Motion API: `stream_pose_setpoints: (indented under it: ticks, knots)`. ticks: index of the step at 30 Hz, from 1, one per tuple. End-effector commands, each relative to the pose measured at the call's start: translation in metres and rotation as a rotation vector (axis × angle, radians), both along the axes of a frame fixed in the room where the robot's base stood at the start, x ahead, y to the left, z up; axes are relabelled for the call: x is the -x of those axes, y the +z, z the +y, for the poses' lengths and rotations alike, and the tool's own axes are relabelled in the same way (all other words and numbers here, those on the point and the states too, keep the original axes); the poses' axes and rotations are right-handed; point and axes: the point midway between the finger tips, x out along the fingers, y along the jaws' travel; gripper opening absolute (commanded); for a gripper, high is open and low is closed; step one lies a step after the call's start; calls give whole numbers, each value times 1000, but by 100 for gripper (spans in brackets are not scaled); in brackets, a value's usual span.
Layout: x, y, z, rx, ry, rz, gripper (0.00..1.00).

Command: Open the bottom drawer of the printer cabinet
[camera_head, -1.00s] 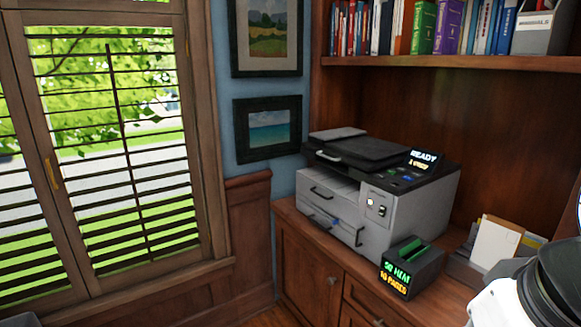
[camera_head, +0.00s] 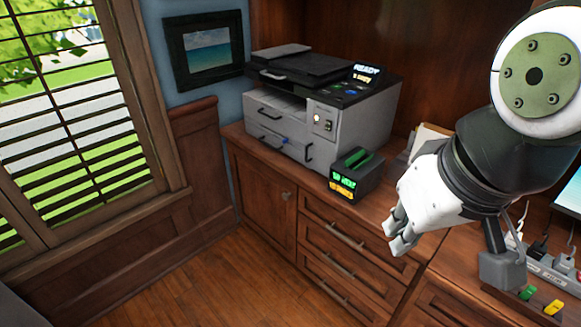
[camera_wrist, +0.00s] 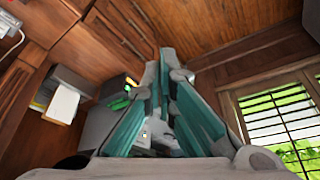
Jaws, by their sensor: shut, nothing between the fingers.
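The wooden printer cabinet (camera_head: 262,172) stands under the printer in the head view. It has a door with a round knob at left and a stack of three drawers with bar handles to its right. The bottom drawer (camera_head: 345,304) is shut, its handle (camera_head: 330,293) low near the floor. The drawers above it are also shut. My gripper (camera_head: 394,238) is shut and empty, above and right of that handle, with my arm coming in from the right. In the wrist view the teal fingers (camera_wrist: 165,62) are together; drawer fronts (camera_wrist: 125,25) show tilted beyond them.
The grey printer (camera_head: 318,105) and a small lit display box (camera_head: 352,178) stand on the cabinet top. A power strip (camera_head: 553,265) with cables is at right. Open wooden floor (camera_head: 215,275) lies before the cabinet; a shuttered window (camera_head: 70,120) is at left.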

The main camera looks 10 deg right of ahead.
Motion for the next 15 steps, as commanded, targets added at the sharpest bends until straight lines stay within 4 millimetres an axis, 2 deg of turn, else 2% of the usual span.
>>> stream_pose_setpoints:
  ticks: [6,9,10,13,15]
  knots:
    - [0,0,0,0,0,0,0]
    - [-2,-1,0,0,-1,3,17]
    - [-4,-2,0,0,-1,7,17]
    - [-17,-9,-1,0,-7,33,17]
    - [-33,-18,-2,1,-16,67,17]
